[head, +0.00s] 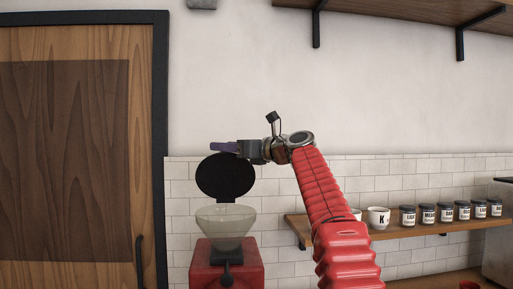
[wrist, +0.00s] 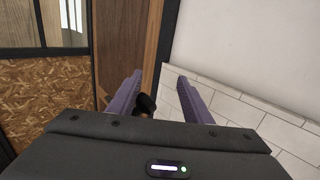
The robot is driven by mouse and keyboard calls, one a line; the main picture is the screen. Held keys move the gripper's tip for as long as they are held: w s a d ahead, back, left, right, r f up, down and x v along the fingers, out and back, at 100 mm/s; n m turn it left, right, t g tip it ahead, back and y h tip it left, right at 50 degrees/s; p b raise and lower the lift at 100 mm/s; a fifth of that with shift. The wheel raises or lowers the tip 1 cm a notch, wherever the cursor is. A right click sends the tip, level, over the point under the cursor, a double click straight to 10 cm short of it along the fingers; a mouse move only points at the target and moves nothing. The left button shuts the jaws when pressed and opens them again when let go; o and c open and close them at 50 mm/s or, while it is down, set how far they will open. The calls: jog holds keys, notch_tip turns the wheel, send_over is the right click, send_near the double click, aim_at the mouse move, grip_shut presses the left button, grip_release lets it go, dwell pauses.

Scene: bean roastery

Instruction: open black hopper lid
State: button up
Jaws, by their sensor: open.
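The black hopper lid (head: 225,177) stands tilted up, nearly upright, at the back of the clear hopper (head: 226,222) on the red grinder (head: 228,258). The hopper's mouth shows uncovered. My gripper (head: 222,147) is just above the lid's top edge, its purple fingers pointing left. In the wrist view the two purple fingers (wrist: 160,74) are apart. A small black piece (wrist: 146,104), perhaps part of the lid, shows beside the left finger. I cannot tell whether it touches that finger.
A wooden door (head: 70,160) with a black frame is on the left. A wooden shelf (head: 440,228) at the right holds a white mug marked K (head: 378,218) and several dark labelled jars. A higher shelf (head: 400,10) hangs above. The wall above the lid is bare.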

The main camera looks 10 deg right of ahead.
jog(key=shift+r+v, duration=0.25)
jog(key=shift+v, duration=0.75)
jog(key=v, duration=1.1)
jog(key=shift+d, duration=0.2)
jog(key=shift+s, duration=0.15)
jog(key=shift+c, duration=0.3)
